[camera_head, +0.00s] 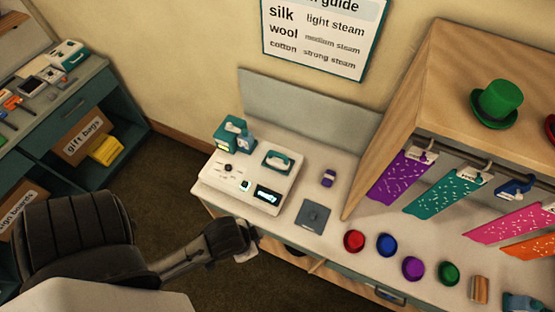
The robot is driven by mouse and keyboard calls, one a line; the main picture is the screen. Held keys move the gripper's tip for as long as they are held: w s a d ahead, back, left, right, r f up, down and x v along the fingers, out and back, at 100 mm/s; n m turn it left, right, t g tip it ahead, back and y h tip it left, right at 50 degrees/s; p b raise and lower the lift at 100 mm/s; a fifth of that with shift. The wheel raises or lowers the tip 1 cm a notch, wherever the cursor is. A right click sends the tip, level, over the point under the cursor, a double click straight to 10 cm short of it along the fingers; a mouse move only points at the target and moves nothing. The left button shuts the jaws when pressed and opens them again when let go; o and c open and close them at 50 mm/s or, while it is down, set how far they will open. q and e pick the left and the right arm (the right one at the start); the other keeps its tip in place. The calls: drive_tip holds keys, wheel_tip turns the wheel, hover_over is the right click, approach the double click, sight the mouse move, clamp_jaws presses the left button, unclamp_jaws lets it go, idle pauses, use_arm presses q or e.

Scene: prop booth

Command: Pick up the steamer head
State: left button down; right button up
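A white steamer unit (233,186) with dials and a small lit display stands on the counter at the picture's middle. A teal looped handle (277,160), which looks like the steamer head, rests on the unit's back right part. A teal tank-like part (233,133) stands at its back left. My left gripper (248,241) is in front of the counter's near edge, below and apart from the unit. It is small and partly dark, so its fingers cannot be made out. My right gripper is not in view.
A grey square plate (313,215) and a small purple-and-white item (328,178) lie right of the unit. Several coloured round pieces, including a red one (354,241), line the counter's front right. A wooden shelf (430,100) with hanging patterned cloths and a green hat (497,104) stands right.

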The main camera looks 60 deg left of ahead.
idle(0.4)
use_arm(q)
drive_tip(key=c, duration=1.6)
unclamp_jaws()
drive_tip(key=o, duration=0.7)
drive_tip(key=shift+a, duration=0.15)
drive_tip(key=shift+c, duration=0.2)
